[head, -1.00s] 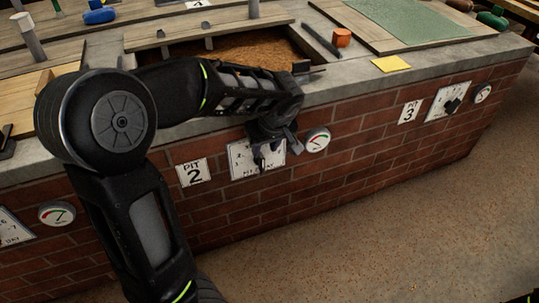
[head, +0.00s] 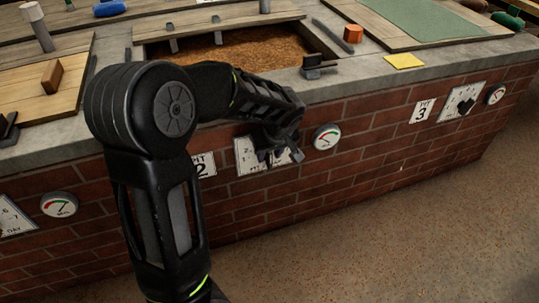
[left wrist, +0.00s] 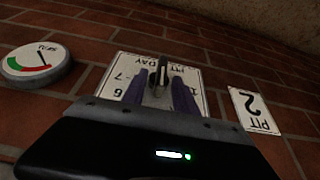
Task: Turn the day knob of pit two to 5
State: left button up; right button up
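The pit two day knob is a small dark knob (left wrist: 162,72) with a pale line, on a white numbered plate (left wrist: 133,69). In the head view, the plate (head: 246,160) is on the brick wall, partly covered by my left gripper (head: 279,156). In the left wrist view, the plate appears upside down, and my left gripper's (left wrist: 160,88) two fingers are apart, one on each side of the knob. I cannot tell whether they touch it. Figures 6 and 7 show on the plate; the others are largely hidden. My right gripper is not in view.
The PIT 2 sign (left wrist: 255,110) and a round gauge (left wrist: 37,62) flank the plate. The gauge also shows in the head view (head: 326,137). Above is a stone ledge with a yellow note (head: 404,61) and an orange block (head: 353,33). The floor in front is clear.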

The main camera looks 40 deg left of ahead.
pick_arm(q)
grip_shut()
dwell(0.3)
jog(key=shift+d, duration=0.1)
jog(key=shift+w+d+f+m+g+y+p, duration=0.1)
jog(key=shift+w+d+m+g+y+p, duration=0.1)
jog(key=shift+g+y+p, duration=0.5)
jog(key=shift+w+d+f+m+g+y+p, duration=0.1)
jog(key=shift+w+m+g+y+p, duration=0.25)
jog(key=shift+g+p, duration=0.5)
jog(key=shift+w+d+m+g+y+p, duration=0.1)
jog(key=shift+g+y+p, duration=0.55)
jog(key=shift+g+p, duration=0.15)
grip_release()
